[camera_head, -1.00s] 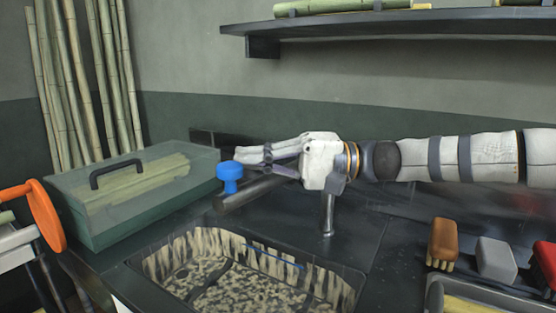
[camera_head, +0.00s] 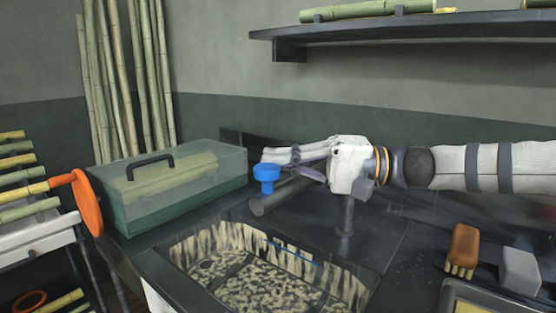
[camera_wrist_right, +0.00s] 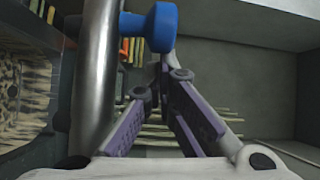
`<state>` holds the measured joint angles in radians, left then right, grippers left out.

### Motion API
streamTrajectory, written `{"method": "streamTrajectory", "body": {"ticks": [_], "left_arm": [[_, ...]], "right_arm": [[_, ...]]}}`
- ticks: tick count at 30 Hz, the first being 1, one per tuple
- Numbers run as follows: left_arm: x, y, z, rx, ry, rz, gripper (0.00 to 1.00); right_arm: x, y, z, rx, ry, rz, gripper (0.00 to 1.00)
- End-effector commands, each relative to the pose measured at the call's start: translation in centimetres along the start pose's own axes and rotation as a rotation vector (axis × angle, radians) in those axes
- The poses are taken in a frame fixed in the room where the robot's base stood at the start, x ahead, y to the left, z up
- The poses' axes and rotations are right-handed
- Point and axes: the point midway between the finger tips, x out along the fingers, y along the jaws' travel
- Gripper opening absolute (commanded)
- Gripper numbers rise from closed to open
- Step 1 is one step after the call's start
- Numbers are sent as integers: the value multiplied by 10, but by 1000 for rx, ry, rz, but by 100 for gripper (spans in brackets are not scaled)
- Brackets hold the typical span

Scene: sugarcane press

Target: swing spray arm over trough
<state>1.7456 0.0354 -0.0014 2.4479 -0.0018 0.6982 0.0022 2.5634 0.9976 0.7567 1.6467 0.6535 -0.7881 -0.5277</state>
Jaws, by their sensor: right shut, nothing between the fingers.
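The spray arm (camera_head: 283,196) is a dark tube with a blue knob (camera_head: 266,178) at its left end, on an upright post (camera_head: 345,215) behind the trough. It points left and toward the viewer, along the trough's back edge. The trough (camera_head: 268,272) is a sunken basin with a mottled floor and streaked walls. My right gripper (camera_head: 273,156) is shut and empty, just behind the tube with its tips by the knob. In the wrist view the gripper (camera_wrist_right: 165,68) tips meet beside the blue knob (camera_wrist_right: 160,27); contact is unclear. My left gripper is out of view.
A green clear-lidded box (camera_head: 180,185) stands left of the trough. A brown brush (camera_head: 463,248) and grey block (camera_head: 520,270) lie on the right. A shelf (camera_head: 410,27) overhangs the back wall.

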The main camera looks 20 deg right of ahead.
Motion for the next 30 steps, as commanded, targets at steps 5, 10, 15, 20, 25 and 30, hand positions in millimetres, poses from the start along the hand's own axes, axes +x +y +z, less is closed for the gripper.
{"method": "streamTrajectory", "body": {"ticks": [5, 10, 15, 20, 25, 30], "left_arm": [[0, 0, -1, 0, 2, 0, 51], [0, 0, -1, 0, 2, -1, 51], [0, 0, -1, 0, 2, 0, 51], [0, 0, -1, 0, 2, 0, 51], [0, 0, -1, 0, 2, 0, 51], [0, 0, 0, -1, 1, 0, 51]], "right_arm": [[0, 0, 0, 0, -1, 1, 0], [-18, -1, -1, -3, 4, -1, 0], [-65, 0, -2, 0, 6, -2, 0], [-100, 0, -2, -1, 3, 0, 0], [-118, 1, -1, 1, 0, 2, 0], [-119, 1, -1, 1, -2, 3, 0]]}}
